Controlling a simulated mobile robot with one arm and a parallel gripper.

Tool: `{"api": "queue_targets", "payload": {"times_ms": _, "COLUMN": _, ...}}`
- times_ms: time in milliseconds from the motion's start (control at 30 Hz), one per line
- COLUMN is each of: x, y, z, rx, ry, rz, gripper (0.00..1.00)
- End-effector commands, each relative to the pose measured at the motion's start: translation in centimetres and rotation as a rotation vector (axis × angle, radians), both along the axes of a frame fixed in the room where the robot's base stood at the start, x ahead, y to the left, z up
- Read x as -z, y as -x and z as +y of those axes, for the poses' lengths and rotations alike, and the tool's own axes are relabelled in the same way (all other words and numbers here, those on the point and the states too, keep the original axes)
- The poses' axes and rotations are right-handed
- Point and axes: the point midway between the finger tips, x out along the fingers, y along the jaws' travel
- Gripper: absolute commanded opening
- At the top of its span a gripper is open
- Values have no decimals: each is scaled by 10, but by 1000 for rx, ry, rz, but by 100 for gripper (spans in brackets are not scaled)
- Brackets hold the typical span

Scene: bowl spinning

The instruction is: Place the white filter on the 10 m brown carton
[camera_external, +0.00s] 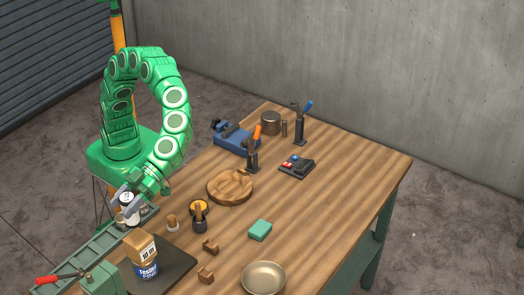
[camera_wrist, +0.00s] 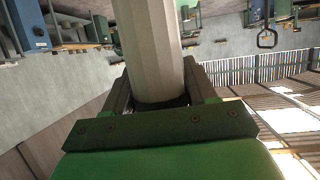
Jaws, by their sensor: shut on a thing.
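My gripper (camera_external: 122,198) is at the left end of the table, shut on the white filter (camera_external: 129,210). The filter shows a black mark near its top in the external view. In the wrist view the filter (camera_wrist: 148,45) is a pale, faceted cylinder between the two fingers (camera_wrist: 160,95). The brown carton (camera_external: 140,243), with a white "10 m" label, is at the front left. It shows just above a blue and white printed container (camera_external: 146,270), apparently resting on it. The held filter is behind and slightly left of the carton, apart from it.
A dark mat (camera_external: 178,262) lies under the container. A red-handled tool (camera_external: 48,280) lies front left. The table's right side is clear.

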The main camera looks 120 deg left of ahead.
Motion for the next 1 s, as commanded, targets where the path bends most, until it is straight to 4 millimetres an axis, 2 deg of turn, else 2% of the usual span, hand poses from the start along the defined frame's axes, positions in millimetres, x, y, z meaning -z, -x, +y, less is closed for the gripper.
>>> {"api": "queue_targets", "payload": {"times_ms": 367, "x": 15, "y": -11, "z": -7, "rx": -1, "ry": 1, "rz": -2, "gripper": 23}}
{"api": "queue_targets", "payload": {"times_ms": 633, "x": 47, "y": -12, "z": -8, "rx": 0, "ry": -1, "rz": 3, "gripper": 23}}
{"api": "queue_targets", "payload": {"times_ms": 1000, "x": 49, "y": -12, "z": -8, "rx": 0, "ry": 1, "rz": 0, "gripper": 23}}
